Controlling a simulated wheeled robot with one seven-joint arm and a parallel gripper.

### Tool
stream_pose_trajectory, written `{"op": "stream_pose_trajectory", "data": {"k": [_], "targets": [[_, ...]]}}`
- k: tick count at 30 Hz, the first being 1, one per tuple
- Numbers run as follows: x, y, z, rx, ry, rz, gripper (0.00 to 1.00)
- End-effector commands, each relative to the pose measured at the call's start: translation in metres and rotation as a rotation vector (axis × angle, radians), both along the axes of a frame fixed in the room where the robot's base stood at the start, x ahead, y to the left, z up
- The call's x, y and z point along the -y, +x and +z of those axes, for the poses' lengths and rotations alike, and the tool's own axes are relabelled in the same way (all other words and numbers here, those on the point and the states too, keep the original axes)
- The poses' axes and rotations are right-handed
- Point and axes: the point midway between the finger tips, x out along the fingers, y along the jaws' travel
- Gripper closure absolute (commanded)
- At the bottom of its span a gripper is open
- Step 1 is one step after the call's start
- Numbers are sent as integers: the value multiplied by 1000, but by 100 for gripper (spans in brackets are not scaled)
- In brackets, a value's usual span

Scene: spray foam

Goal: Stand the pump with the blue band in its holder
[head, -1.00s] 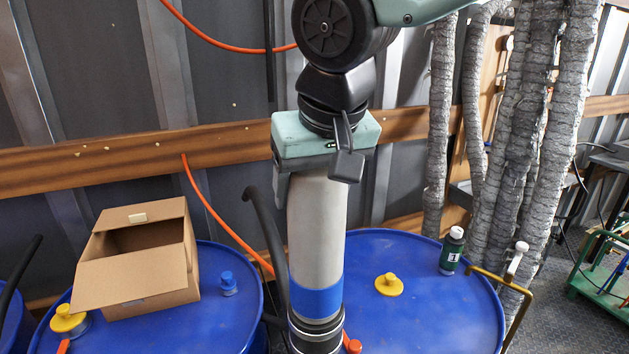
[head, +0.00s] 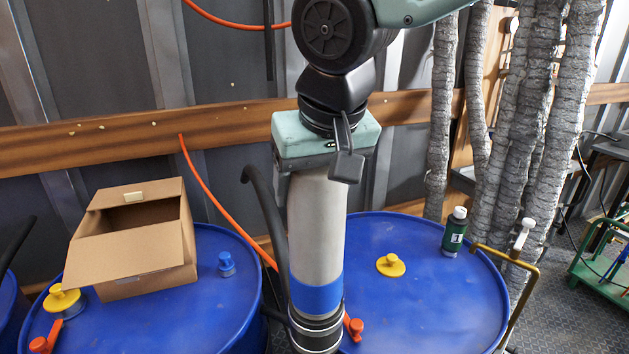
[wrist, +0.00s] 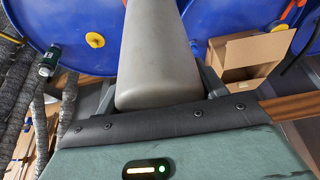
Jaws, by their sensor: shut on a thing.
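The pump (head: 318,225) is a long grey cylinder with a blue band (head: 316,296) near its lower end and a black ribbed bottom (head: 316,330). It hangs nearly upright, tilted slightly. My gripper (head: 316,176) is shut on its upper end, in front of the blue drums. In the wrist view the grey pump body (wrist: 157,55) runs away from between my fingers; its band is not visible there. I cannot make out a holder for the pump with certainty in either view.
Blue drums (head: 425,300) stand behind the pump. The left one carries an open cardboard box (head: 135,258); the right one has a yellow cap (head: 391,265) and a dark green bottle (head: 454,232). A brass-coloured bent pipe (head: 527,285) stands at the right drum's edge. Grey wrapped pipes (head: 535,130) rise behind.

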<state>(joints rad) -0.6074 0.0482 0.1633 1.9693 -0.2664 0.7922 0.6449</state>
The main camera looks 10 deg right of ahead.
Motion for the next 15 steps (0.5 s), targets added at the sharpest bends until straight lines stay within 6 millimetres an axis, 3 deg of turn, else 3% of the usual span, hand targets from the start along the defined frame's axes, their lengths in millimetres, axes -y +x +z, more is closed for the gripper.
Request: {"op": "stream_pose_trajectory", "data": {"k": [1,3,15], "targets": [[-1,1,4,7,5,0,24],[-1,1,4,7,5,0,4],[0,-1,-1,-3,-2,0,4]]}}
